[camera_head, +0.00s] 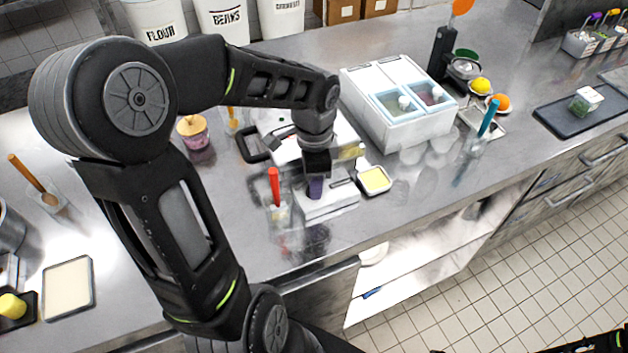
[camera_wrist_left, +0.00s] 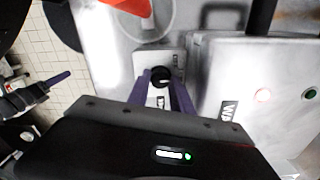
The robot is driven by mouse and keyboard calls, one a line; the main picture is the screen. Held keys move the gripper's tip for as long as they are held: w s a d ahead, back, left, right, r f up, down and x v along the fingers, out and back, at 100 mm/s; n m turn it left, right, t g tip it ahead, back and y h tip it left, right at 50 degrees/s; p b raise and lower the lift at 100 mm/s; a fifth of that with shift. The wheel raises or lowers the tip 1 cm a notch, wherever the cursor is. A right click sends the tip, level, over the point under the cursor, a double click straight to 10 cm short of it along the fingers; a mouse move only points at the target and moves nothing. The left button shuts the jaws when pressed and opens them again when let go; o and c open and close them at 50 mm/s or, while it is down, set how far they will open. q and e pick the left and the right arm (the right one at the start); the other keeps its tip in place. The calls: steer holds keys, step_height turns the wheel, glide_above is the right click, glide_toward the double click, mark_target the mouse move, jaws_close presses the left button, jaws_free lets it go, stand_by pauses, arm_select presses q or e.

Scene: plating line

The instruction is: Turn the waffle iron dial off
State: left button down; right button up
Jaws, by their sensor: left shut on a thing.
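The black round dial (camera_wrist_left: 161,74) is on a lower front box (camera_head: 335,205). My left gripper (camera_wrist_left: 160,88) has its purple fingers on either side of the dial and is shut on it. In the head view the left gripper (camera_head: 315,186) points down at the front box. My right gripper (camera_wrist_left: 50,82) shows at the left of the wrist view, away from the iron; its jaw opening is unclear.
A red-handled utensil (camera_head: 274,186) stands in a clear holder close left of the left gripper. A white bin unit (camera_head: 400,125) stands behind. The counter's front edge is close by.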

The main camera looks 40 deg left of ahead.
arm_select(q)
steer(key=shift+f+n+b, duration=0.1)
steer(key=shift+n+b, duration=0.65)
steer(key=shift+n, duration=0.55)
steer(key=n+b, duration=0.1)
steer(key=n, duration=0.2)
steer(key=n+b, duration=0.1)
steer(key=n, duration=0.2)
steer(key=shift+n+b, duration=0.35)
steer(key=shift+n, duration=0.05)
steer(key=shift+n+b, duration=0.3)
steer(key=shift+n, duration=0.9)
steer(key=c, duration=1.4)
jaws_free()
steer(key=shift+c, duration=0.2)
